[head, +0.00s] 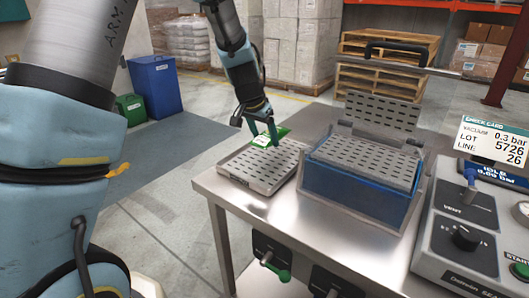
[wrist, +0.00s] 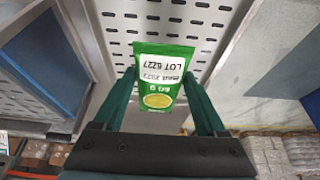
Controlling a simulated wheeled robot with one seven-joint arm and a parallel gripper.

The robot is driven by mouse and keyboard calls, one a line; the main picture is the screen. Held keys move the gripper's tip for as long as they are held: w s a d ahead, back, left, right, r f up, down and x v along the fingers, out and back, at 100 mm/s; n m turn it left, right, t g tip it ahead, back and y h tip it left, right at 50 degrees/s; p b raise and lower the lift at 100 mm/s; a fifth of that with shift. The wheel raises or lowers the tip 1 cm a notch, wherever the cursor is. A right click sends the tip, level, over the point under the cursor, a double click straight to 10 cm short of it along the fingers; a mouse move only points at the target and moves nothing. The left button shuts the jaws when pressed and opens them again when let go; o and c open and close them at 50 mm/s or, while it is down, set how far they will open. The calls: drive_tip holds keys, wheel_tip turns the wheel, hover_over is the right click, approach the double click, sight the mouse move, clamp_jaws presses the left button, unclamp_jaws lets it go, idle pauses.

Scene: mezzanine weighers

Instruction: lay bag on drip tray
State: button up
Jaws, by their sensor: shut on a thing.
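A green bag (head: 270,137) with a white label hangs in my gripper (head: 260,129) in the head view. In the wrist view the bag (wrist: 160,95) sits between the two dark green fingers of my gripper (wrist: 167,88), which is shut on it. Its label reads LOT 6227. The drip tray (head: 262,172) is a grey slotted metal tray on the steel table. The bag is over the tray's far part in the head view; I cannot tell whether it touches. The slotted tray surface (wrist: 122,22) shows behind the bag in the wrist view.
A blue slotted-top tank (head: 340,200) with an open perforated lid (head: 380,112) stands right of the tray. A control box (head: 468,235) and a check card (head: 492,142) are farther right.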

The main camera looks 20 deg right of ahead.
sight(267, 160)
drive_tip(key=shift+f+p, duration=0.3)
drive_tip(key=shift+f, duration=2.6)
drive_tip(key=shift+f, duration=0.15)
drive_tip(key=o, duration=1.4)
drive_tip(key=shift+o, duration=0.2)
drive_tip(key=b+v, duration=0.2)
drive_tip(key=v, duration=1)
drive_tip(key=a+f+n+y, duration=0.15)
drive_tip(key=a+n, duration=0.45)
drive_tip(key=a, duration=1.3)
drive_tip(key=s+a+n+y, duration=0.1)
drive_tip(key=s+a+n, duration=0.1)
drive_tip(key=s+a, duration=0.2)
drive_tip(key=s+a+f+n+y, duration=0.1)
drive_tip(key=s+a+n, duration=0.2)
drive_tip(key=a, duration=0.6)
drive_tip(key=shift+s+a+f+g, duration=0.25)
drive_tip(key=shift+s+a+g, duration=0.05)
drive_tip(key=shift+s, duration=0.55)
